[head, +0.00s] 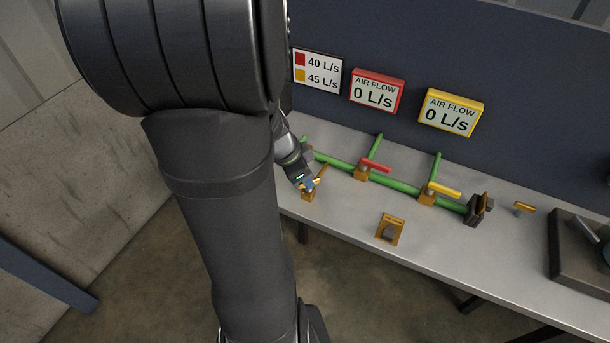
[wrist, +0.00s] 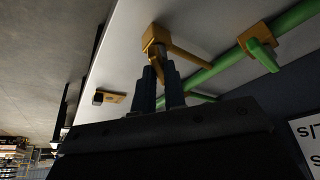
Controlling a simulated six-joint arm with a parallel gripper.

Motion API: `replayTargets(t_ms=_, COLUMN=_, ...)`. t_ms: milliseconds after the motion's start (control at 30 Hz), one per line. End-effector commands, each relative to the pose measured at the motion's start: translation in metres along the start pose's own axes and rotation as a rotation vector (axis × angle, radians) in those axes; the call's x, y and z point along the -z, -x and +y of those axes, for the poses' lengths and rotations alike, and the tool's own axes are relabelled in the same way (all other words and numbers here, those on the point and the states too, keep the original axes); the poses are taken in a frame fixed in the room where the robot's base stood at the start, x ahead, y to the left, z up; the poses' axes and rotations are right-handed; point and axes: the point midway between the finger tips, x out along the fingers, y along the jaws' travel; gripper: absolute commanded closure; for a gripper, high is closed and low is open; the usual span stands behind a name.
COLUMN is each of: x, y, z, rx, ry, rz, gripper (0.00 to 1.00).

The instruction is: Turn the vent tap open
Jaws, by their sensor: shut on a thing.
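The vent tap appears to be the orange tap (head: 308,196) at the left end of the bench in the head view, with an orange block and a long orange lever. In the wrist view the tap (wrist: 155,36) is just beyond my fingertips, its lever slanting to the lower right. My gripper (head: 307,184) is at this tap and also shows in the wrist view (wrist: 160,68). It is shut on the tap, though the exact contact is hard to see. My arm hides part of the bench's left end.
Green pipes (head: 400,187) carry a red-handled valve (head: 375,166) and a yellow-handled valve (head: 444,188). Red-framed (head: 375,92) and yellow-framed (head: 452,111) air flow displays read 0 L/s. An orange plate (head: 398,222) lies at the front. The bench front between tap and plate is clear.

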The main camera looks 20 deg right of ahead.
Motion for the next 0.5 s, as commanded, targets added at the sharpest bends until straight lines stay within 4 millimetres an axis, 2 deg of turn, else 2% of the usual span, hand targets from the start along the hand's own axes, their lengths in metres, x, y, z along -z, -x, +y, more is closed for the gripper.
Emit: replayTargets(t_ms=500, x=0.0019, y=0.0002, z=0.0040, rx=0.182, ry=0.429, rz=0.002, gripper=1.00)
